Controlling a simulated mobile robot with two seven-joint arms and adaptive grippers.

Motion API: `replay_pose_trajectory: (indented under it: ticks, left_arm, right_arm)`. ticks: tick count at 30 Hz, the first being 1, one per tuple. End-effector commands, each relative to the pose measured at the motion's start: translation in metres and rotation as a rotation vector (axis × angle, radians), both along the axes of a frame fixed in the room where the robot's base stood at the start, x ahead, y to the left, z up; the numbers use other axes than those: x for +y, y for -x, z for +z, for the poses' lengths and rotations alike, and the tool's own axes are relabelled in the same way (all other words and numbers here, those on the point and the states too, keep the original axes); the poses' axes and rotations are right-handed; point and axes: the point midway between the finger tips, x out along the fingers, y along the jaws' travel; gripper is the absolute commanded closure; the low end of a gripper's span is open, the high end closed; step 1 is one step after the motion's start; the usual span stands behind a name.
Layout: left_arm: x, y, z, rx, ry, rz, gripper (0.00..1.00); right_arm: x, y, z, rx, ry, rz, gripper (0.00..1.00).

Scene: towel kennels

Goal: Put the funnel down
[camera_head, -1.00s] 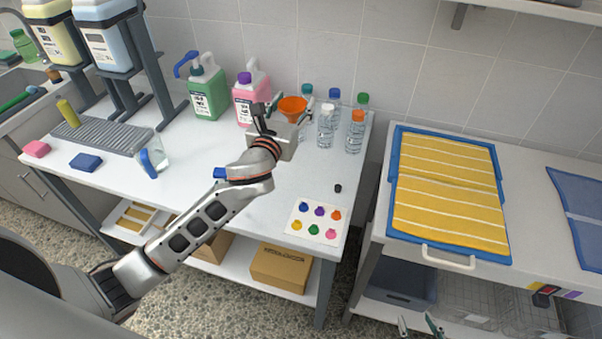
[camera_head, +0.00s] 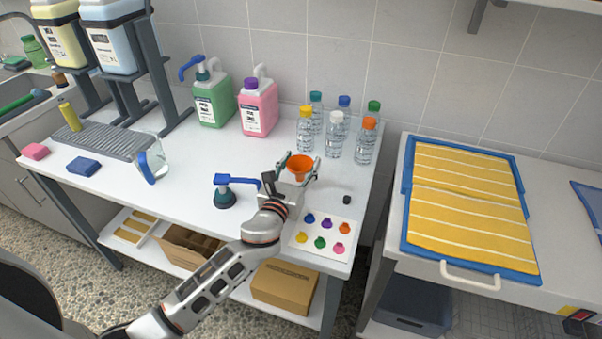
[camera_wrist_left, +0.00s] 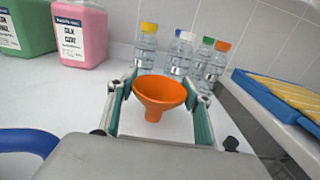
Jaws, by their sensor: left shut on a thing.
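The orange funnel (camera_head: 300,161) is held wide end up between the two fingers of my left gripper (camera_head: 300,168). It is over the right part of the white table (camera_head: 185,215), in front of the capped bottles. In the left wrist view the funnel (camera_wrist_left: 160,90) sits between the teal finger pads, with its narrow spout pointing down. I cannot tell whether the spout touches the table. My right gripper is not in view.
Several clear bottles (camera_head: 334,138) with coloured caps stand behind the funnel. A card with coloured dots (camera_head: 321,248) lies at the front edge. Free table lies around the funnel.

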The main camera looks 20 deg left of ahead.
Motion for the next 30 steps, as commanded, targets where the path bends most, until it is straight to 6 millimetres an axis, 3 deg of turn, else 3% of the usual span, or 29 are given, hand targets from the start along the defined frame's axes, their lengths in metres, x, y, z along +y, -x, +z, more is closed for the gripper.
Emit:
replay_pose_trajectory:
  ticks: [1,4,18,19,21,30]
  left_arm:
    - [0.0,0.001,-0.017,0.007,0.001,0.0,0.66]
    - [0.0,0.001,-0.027,0.006,0.001,0.0,0.66]
    - [0.0,0.0,-0.03,0.002,-0.001,-0.001,0.66]
    - [0.0,0.0,-0.03,0.002,-0.001,-0.001,0.48]
    - [0.0,0.0,-0.029,0.001,-0.001,-0.001,0.34]
    - [0.0,0.0,-0.029,0.001,0.0,-0.001,0.34]
  right_arm:
    - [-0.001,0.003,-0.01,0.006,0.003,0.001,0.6]
    - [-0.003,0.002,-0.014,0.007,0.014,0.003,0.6]
    - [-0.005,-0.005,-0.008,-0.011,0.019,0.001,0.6]
    - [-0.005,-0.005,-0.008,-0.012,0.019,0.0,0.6]
    - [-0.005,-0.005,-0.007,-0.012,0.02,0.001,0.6]
    - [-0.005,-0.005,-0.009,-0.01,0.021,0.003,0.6]
